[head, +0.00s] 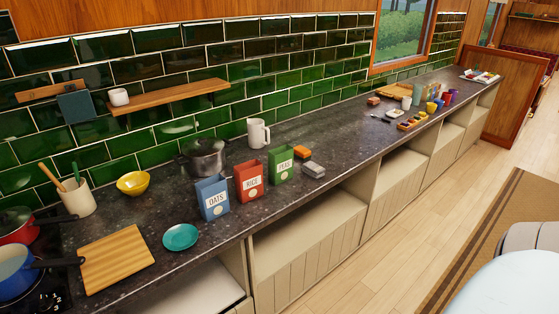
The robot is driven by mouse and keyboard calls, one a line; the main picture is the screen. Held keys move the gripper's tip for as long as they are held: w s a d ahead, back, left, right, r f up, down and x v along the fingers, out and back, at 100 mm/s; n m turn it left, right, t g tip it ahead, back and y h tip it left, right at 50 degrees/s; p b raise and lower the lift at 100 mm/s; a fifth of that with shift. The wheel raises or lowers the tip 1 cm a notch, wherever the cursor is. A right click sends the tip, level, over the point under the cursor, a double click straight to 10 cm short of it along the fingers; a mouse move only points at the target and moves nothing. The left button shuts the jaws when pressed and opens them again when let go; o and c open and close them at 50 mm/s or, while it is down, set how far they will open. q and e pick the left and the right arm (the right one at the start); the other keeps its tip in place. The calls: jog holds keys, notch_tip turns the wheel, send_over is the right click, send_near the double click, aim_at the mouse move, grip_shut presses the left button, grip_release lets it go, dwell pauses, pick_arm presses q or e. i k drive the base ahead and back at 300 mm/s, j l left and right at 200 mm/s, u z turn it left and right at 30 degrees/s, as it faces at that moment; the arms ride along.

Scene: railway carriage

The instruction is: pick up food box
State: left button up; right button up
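Three food boxes stand upright in a row on the dark counter (330,133). The blue box (212,199) is labelled OATS, the red box (250,181) RICE, and the green box (282,165) reads like PEAS. Which one the task means, I cannot tell. They stand close together near the counter's front edge, with their labels facing me. Neither of my grippers is in the head view.
A dark pot (205,158) and white jug (258,134) stand behind the boxes. A teal plate (180,237) and cutting board (116,259) lie to the left. An orange sponge (302,152) and grey item (314,168) lie right. Wooden floor (400,235) is clear along the counter.

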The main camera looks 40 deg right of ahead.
aim_at(281, 159)
jog(key=l+u, duration=0.15)
jog(key=l, duration=0.5)
jog(key=l+u, duration=0.15)
jog(key=l, duration=0.5)
jog(key=l+u, duration=0.15)
jog(key=l, duration=0.5)
jog(key=l+u, duration=0.15)
jog(key=l, duration=0.5)
jog(key=k+l+u, duration=0.15)
jog(key=l, duration=0.5)
jog(key=l+u, duration=0.1)
jog(key=l, duration=0.45)
jog(key=k+l+u, duration=0.15)
jog(key=l, duration=0.35)
